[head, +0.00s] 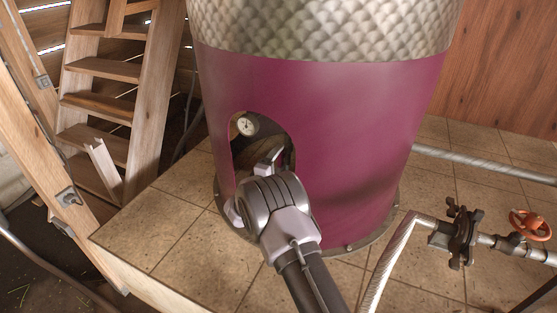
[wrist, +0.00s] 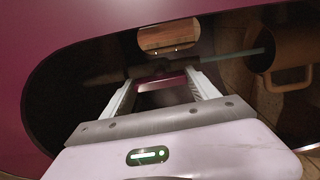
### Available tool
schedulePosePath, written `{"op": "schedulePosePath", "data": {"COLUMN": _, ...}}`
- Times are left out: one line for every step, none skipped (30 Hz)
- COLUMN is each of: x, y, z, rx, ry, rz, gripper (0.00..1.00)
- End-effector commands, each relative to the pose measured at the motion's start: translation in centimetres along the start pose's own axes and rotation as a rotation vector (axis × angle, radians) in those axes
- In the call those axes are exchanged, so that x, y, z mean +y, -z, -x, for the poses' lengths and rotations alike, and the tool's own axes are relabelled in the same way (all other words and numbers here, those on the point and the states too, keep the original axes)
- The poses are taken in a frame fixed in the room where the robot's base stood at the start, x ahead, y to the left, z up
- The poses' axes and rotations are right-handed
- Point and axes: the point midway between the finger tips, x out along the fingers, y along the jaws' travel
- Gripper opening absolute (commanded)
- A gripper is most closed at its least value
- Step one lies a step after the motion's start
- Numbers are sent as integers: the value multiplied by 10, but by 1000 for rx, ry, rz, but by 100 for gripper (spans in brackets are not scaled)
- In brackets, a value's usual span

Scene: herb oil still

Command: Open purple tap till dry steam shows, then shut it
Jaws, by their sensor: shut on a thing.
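The large purple drum (head: 350,140) has an arched opening low in its front, and my gripper (head: 278,158) reaches into it. In the wrist view, the gripper's two pale fingers (wrist: 164,90) are shut on a purple piece, which I take to be the purple tap (wrist: 165,83). Its body is mostly hidden in shadow and by the fingers. A dark pipe runs sideways behind it. A thin pale blue-green streak (wrist: 238,53) extends right from the pipe toward a brown mug (wrist: 290,60). I cannot tell whether it is water, steam or a rod.
A round dial gauge (head: 247,124) sits in the opening's upper left. A wooden stair (head: 100,95) stands left of the tiled platform (head: 180,215). At right are a pale pipe (head: 395,255), a dark clamp fitting (head: 461,235) and an orange handwheel (head: 529,225). The opening's edges are close around my arm.

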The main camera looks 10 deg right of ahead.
Motion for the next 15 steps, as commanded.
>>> {"op": "schedulePosePath", "data": {"x": 0, "y": 0, "z": 0, "rx": 1, "ry": 0, "rz": 4, "gripper": 29}}
{"op": "schedulePosePath", "data": {"x": 0, "y": 0, "z": 0, "rx": 1, "ry": 0, "rz": 4, "gripper": 29}}
{"op": "schedulePosePath", "data": {"x": 0, "y": 0, "z": 0, "rx": 1, "ry": 0, "rz": 5, "gripper": 29}}
{"op": "schedulePosePath", "data": {"x": 0, "y": 0, "z": 0, "rx": 1, "ry": 0, "rz": 5, "gripper": 29}}
{"op": "schedulePosePath", "data": {"x": 0, "y": 0, "z": 0, "rx": 1, "ry": 0, "rz": 5, "gripper": 29}}
{"op": "schedulePosePath", "data": {"x": 0, "y": 0, "z": 0, "rx": 1, "ry": 0, "rz": 4, "gripper": 29}}
{"op": "schedulePosePath", "data": {"x": 0, "y": 0, "z": 0, "rx": 1, "ry": 0, "rz": 4, "gripper": 29}}
{"op": "schedulePosePath", "data": {"x": 0, "y": 0, "z": 0, "rx": 1, "ry": -1, "rz": 4, "gripper": 29}}
{"op": "schedulePosePath", "data": {"x": 0, "y": 0, "z": 0, "rx": 1, "ry": -1, "rz": 4, "gripper": 29}}
{"op": "schedulePosePath", "data": {"x": 0, "y": 0, "z": 0, "rx": 1, "ry": -1, "rz": 4, "gripper": 29}}
{"op": "schedulePosePath", "data": {"x": 0, "y": 0, "z": 0, "rx": 1, "ry": -1, "rz": 4, "gripper": 75}}
{"op": "schedulePosePath", "data": {"x": 0, "y": 0, "z": 0, "rx": 1, "ry": 0, "rz": 4, "gripper": 83}}
{"op": "schedulePosePath", "data": {"x": 0, "y": 0, "z": 0, "rx": 1, "ry": 0, "rz": 4, "gripper": 89}}
{"op": "schedulePosePath", "data": {"x": 0, "y": 0, "z": 0, "rx": 1, "ry": 0, "rz": 4, "gripper": 91}}
{"op": "schedulePosePath", "data": {"x": 0, "y": 0, "z": 0, "rx": 1, "ry": 0, "rz": 3, "gripper": 91}}
